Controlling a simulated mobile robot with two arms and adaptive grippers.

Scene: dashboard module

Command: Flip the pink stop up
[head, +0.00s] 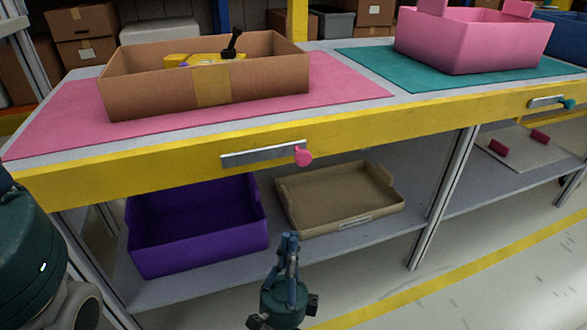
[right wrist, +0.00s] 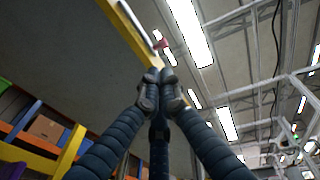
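The pink stop (head: 303,156) is a small rounded knob at the right end of a metal plate (head: 258,155) on the yellow front edge of the workbench. It hangs slightly below the plate's end. It also shows in the right wrist view (right wrist: 163,43), above the fingertips. My right gripper (head: 289,238) points upward below and in front of the stop, clearly apart from it. Its dark jointed fingers are drawn together at the tips (right wrist: 161,88) with nothing seen between them. My left gripper is out of view; only part of my left arm shows at the left edge.
A cardboard box (head: 150,95) stands on a pink mat (head: 50,130). A pink bin (head: 470,45) stands on a teal mat (head: 375,60). A purple bin (head: 200,240) and tan tray (head: 340,210) sit on the lower shelf. A teal stop (head: 569,104) is farther right.

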